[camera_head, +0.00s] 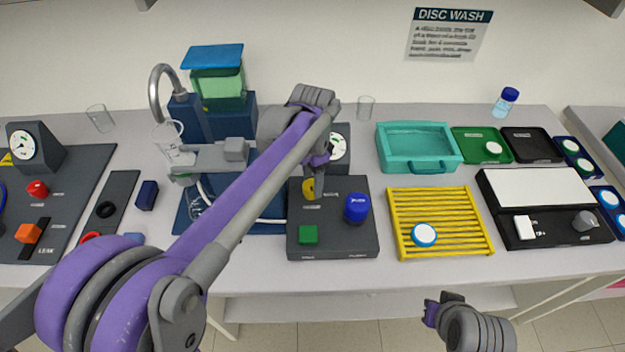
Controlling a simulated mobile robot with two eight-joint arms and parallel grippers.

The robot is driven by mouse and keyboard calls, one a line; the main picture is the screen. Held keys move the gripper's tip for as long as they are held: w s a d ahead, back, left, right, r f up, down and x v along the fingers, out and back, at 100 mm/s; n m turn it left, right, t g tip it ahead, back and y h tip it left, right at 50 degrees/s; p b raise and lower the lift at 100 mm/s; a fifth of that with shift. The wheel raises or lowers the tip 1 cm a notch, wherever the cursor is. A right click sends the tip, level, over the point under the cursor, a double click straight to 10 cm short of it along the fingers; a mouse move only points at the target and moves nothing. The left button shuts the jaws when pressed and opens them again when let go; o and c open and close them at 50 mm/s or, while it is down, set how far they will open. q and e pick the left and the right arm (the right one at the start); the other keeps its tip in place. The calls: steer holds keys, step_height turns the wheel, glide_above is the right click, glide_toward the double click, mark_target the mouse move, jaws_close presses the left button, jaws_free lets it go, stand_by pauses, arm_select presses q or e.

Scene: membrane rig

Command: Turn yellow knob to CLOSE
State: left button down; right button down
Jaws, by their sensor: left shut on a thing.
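The yellow knob (307,186) sits on the upper left of a dark panel box (333,240) in the middle of the bench. My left gripper (312,180) reaches down over it from above and is shut on it. The gripper hides part of the knob, and its labels are too small to read. My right gripper (432,312) is in front of the bench at the lower right, away from everything; its jaws are too small to judge.
The same box carries a blue knob (356,207) and a green block (308,235). A gauge (339,147) stands behind it. To the right are a yellow rack (440,195) and a teal tray (445,162). A filtration rig (225,120) stands to the left.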

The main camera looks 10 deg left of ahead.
stand_by(0.5)
arm_select(q)
steer(key=shift+c, duration=1.3)
jaws_free()
step_height(320, 180, up, 11)
steer(key=shift+p, duration=0.35)
steer(key=shift+f, duration=0.1)
